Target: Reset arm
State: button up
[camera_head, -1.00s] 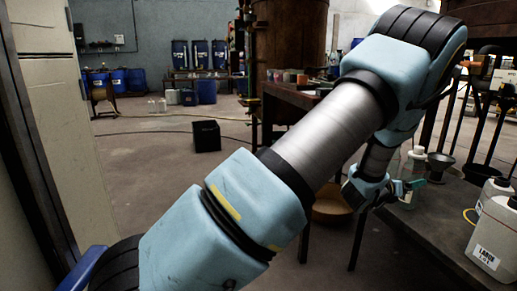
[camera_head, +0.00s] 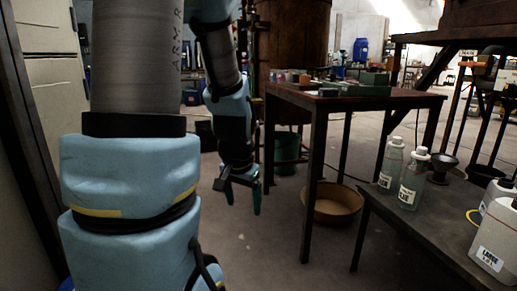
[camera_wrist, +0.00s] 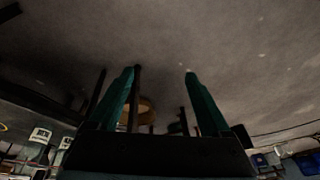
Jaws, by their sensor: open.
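My gripper (camera_head: 243,196) hangs pointing down over the open floor in the head view, left of the dark table. Its two green fingers are apart with nothing between them. My arm fills the left of the head view and bends down at the wrist.
A dark table (camera_head: 365,100) with small items stands right of my gripper, a tan basin (camera_head: 333,203) below it. Two clear bottles (camera_head: 411,180) and a white jug (camera_head: 496,245) stand on a low bench (camera_head: 400,225). A green bucket (camera_head: 287,150) stands behind.

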jog(key=s+a+n+g, duration=0.2)
jog(key=s+a+n, duration=0.15)
jog(key=s, duration=0.25)
notch_tip(320, 180, up, 34)
jog(key=p, duration=3.3)
jog(key=shift+w+d, duration=0.2)
jog(key=shift+d, duration=0.1)
